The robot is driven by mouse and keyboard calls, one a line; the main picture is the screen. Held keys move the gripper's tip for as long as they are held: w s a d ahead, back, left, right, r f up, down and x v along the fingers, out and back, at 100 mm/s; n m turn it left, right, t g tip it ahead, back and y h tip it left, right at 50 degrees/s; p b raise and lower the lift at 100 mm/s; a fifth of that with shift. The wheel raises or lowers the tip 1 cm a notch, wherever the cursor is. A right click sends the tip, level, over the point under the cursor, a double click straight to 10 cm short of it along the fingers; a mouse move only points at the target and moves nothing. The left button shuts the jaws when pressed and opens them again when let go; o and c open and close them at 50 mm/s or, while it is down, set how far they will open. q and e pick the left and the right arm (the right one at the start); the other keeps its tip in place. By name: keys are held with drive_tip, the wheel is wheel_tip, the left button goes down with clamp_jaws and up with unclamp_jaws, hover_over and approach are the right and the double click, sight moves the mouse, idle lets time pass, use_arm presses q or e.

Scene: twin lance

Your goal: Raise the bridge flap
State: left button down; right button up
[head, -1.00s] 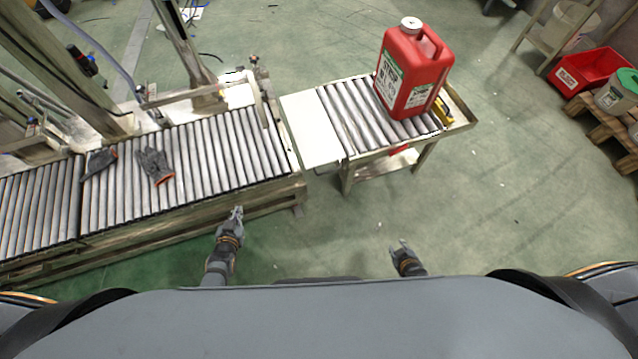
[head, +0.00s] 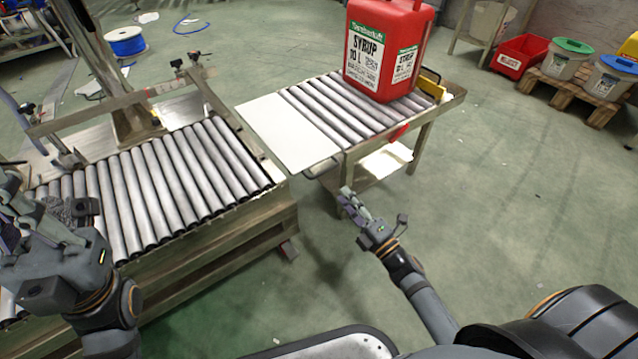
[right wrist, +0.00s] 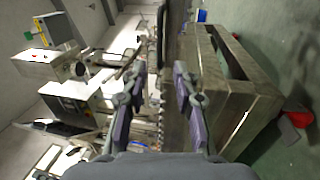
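The bridge flap looks to be the pale flat plate (head: 290,135) at the left end of the short roller table (head: 437,122). It lies about level with the rollers, beside the end of the long roller conveyor (head: 190,185). My right gripper (head: 346,200) is below and in front of the flap's near right corner, apart from it. In the right wrist view its two purple-padded fingers (right wrist: 159,72) are spread with nothing between them. My left gripper (head: 15,210) is at the left edge, over the conveyor. Its fingers are partly cut off and their opening is unclear.
A red syrup canister (head: 382,50) stands upright on the short table's rollers. A dark glove (head: 72,212) on the conveyor is partly hidden by my left gripper. A red bin (head: 522,55) and lidded buckets on a pallet are at the back right. Floor between me and the short table is clear.

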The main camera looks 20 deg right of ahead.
sight(325, 170)
drive_tip(key=b+x, duration=0.1)
drive_tip(key=x, duration=0.9)
drive_tip(key=shift+w, duration=0.3)
clamp_jaws()
